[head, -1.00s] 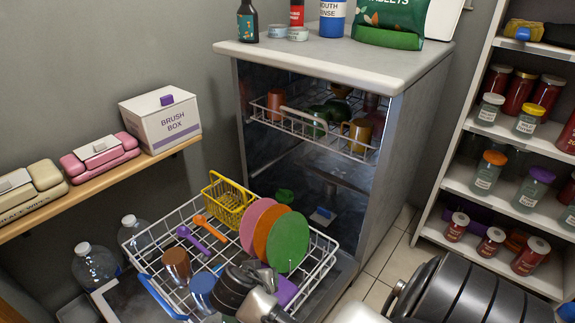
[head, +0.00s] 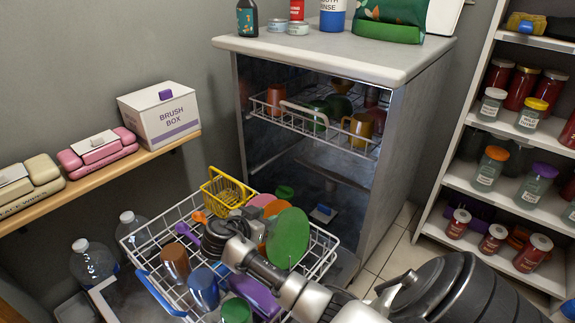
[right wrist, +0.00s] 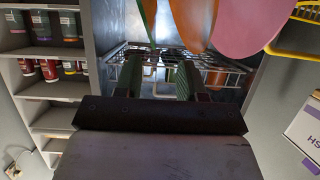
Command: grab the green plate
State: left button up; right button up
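The green plate (head: 289,238) stands on edge in the pulled-out lower dishwasher rack, the nearest of a row with an orange plate (head: 264,238) and a pink plate (head: 262,201) behind it. My right gripper (head: 252,222) is at the plates' left side, partly covering the orange and pink ones. In the right wrist view, its fingers (right wrist: 157,80) are apart with nothing between them. There the green plate (right wrist: 149,22) shows nearly edge-on, just beyond the fingertips; I cannot tell whether they touch it. My left gripper is not in view.
The white wire rack (head: 318,262) also holds a yellow basket (head: 225,190), a brown cup (head: 175,264), a blue cup (head: 204,288), a green cup (head: 236,311) and a purple item (head: 254,296). The dishwasher (head: 330,130) stands behind; jar shelves (head: 455,182) are at the right.

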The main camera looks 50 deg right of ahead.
aim_at(280, 214)
jog(key=b+x, duration=0.1)
jog(key=x, duration=0.1)
jog(key=s+b+x, duration=0.1)
jog(key=x, duration=0.1)
jog(key=shift+w+d+f, duration=0.1)
jog(key=shift+d+f, duration=0.1)
jog(key=shift+f, duration=0.05)
jog(key=shift+w+d+f, duration=0.1)
jog(key=shift+d, duration=0.35)
grip_shut()
